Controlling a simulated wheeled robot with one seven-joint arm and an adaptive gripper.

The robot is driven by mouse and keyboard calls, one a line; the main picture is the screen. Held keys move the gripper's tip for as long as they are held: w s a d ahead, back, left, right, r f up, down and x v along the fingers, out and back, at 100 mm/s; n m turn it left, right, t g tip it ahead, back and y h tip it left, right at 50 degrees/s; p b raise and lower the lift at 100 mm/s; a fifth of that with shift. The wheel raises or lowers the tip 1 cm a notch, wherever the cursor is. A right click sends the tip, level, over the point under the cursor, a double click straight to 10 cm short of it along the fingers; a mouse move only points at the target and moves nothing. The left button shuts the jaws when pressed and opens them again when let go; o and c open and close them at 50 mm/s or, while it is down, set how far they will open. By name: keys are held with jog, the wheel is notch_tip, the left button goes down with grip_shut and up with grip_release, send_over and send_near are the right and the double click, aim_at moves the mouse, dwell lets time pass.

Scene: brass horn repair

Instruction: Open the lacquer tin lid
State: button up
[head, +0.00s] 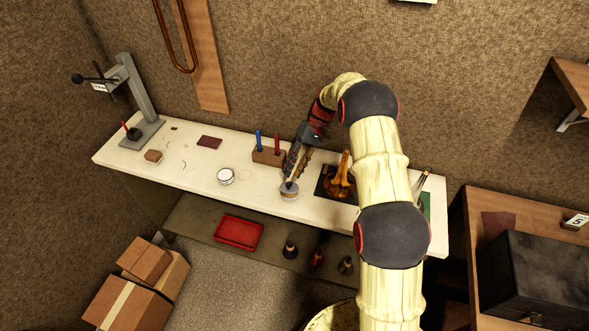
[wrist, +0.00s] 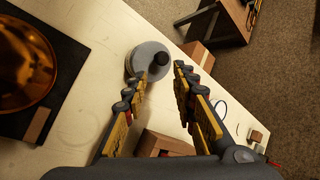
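The lacquer tin (head: 289,194) stands near the front edge of the white bench, just below my gripper (head: 290,181). In the wrist view its round grey lid (wrist: 144,57) carries a dark knob (wrist: 161,59) and looks seated on the tin. My gripper (wrist: 159,71) is open in the wrist view, with a clear gap between its fingers. The knob appears in line with that gap, by the fingertips. I cannot tell whether a finger touches the lid. The left finger overlaps the lid's lower edge in that view.
A brass horn part (head: 341,178) lies on a dark mat just right of the tin. A wooden block (head: 268,157) holding blue and red tools stands behind it. A white round container (head: 226,176) is to the left. A red tray (head: 238,233) sits on the lower shelf.

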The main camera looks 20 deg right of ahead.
jog(key=shift+o, duration=0.5)
notch_tip(320, 180, up, 10)
dwell(0.4)
dwell(0.3)
